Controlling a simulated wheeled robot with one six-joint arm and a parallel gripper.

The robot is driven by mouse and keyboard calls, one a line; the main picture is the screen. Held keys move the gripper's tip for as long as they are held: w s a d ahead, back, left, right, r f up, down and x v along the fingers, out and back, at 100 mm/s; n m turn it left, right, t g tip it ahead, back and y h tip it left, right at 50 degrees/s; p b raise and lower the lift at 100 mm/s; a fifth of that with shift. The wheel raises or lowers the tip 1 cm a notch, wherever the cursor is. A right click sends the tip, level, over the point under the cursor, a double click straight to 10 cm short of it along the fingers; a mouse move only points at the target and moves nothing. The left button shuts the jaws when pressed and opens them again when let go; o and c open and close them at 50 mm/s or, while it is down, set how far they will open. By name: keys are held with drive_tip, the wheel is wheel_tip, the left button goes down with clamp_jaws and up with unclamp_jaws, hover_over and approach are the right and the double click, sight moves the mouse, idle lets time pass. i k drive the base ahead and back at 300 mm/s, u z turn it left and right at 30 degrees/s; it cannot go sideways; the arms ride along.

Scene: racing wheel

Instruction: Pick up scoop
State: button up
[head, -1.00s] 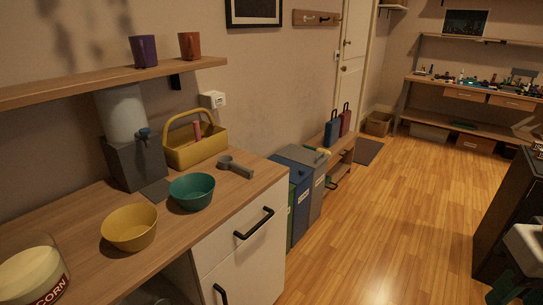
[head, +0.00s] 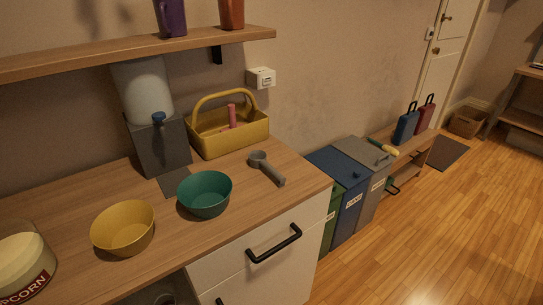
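The grey scoop (head: 266,167) lies on the wooden counter, near its right end. Its round bowl is at the upper left and its handle points to the lower right, toward the counter's edge. It lies to the right of the green bowl (head: 205,195) and in front of the yellow caddy (head: 229,133), apart from both. My gripper is not in view.
A yellow bowl (head: 123,229) and a popcorn tub (head: 24,267) stand on the counter to the left. A dispenser (head: 162,146) stands behind. A shelf (head: 130,54) overhangs the back. Bins (head: 341,178) stand right of the counter.

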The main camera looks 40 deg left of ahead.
sight(257, 158)
drive_tip(key=u, duration=0.3)
drive_tip(key=i, duration=0.6)
drive_tip(key=u, duration=0.95)
drive_tip(key=i, duration=0.45)
drive_tip(key=u, duration=0.5)
